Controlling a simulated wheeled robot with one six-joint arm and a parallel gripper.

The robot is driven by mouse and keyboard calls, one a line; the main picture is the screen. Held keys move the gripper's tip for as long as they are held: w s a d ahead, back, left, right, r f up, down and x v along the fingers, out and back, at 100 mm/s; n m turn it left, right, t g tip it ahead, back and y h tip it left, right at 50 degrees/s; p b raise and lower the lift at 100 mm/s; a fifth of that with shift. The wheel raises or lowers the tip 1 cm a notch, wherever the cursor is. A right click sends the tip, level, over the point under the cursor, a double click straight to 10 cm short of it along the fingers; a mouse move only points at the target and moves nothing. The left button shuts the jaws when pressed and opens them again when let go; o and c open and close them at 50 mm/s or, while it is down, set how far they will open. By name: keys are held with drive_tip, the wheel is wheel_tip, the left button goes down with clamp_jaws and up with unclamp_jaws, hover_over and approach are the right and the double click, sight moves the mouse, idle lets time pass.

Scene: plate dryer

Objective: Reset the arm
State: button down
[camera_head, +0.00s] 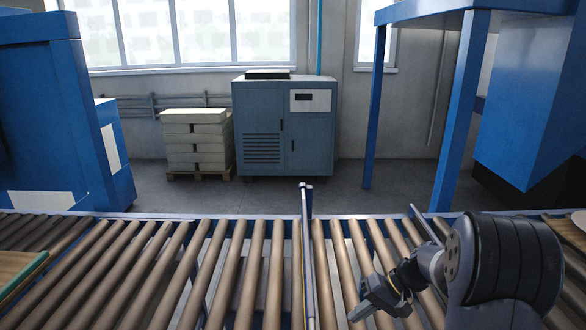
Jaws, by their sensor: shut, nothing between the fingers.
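My gripper (366,309) is at the lower right, above the brown rollers of the conveyor (190,270). It is dark grey, points down and to the left, and is shut with nothing held. My arm is folded, with a large dark joint to the right of the gripper. The fingertips are small in this view.
A board (18,268) lies at the left edge. Behind the conveyor stand a blue-grey cabinet (284,128), a pallet stack (197,140), a blue machine (50,120) and a blue frame (458,120).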

wheel_tip(320, 180, up, 9)
drive_tip(key=h+p, duration=0.7)
drive_tip(key=h, duration=0.1)
drive_tip(key=shift+d+f, duration=0.15)
drive_tip(key=shift+s+p, duration=0.1)
drive_tip(key=shift+p, duration=0.2)
